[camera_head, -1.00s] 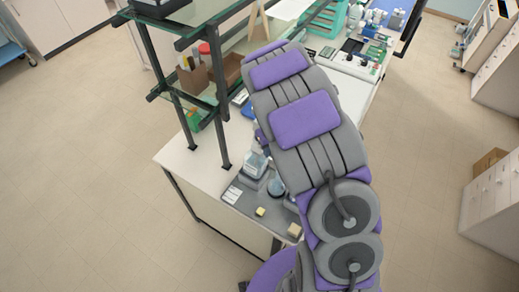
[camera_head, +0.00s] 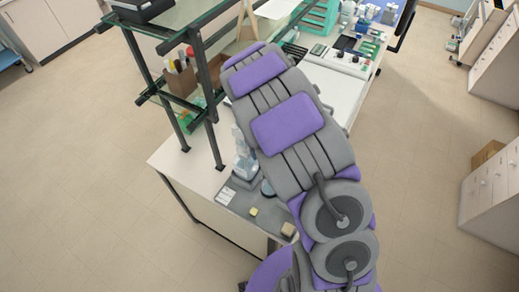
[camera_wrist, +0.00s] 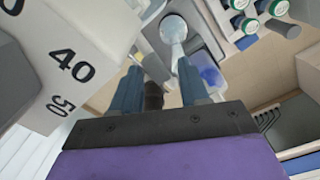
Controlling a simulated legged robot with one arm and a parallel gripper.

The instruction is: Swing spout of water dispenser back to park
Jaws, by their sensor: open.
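My gripper (camera_wrist: 158,70) shows in the wrist view with two blue-grey fingers apart. A dark brown piece (camera_wrist: 153,95) shows between the fingers; I cannot tell whether it touches them. A white block with the numbers 40 and 50 (camera_wrist: 95,45), possibly part of the water dispenser, fills the upper left, close to the left finger. A pale rounded object with a stem (camera_wrist: 173,30) lies beyond the fingertips. I cannot make out the spout for certain. In the head view my arm covers the gripper and what is in front of it.
Green-capped vials (camera_wrist: 250,22) and a clear tray with blue content (camera_wrist: 208,72) lie beyond the fingers. In the head view, a dark-framed shelf (camera_head: 211,90) stands left of my arm, glassware (camera_head: 245,160) beside it, and a small yellow block (camera_head: 253,212) on the grey mat.

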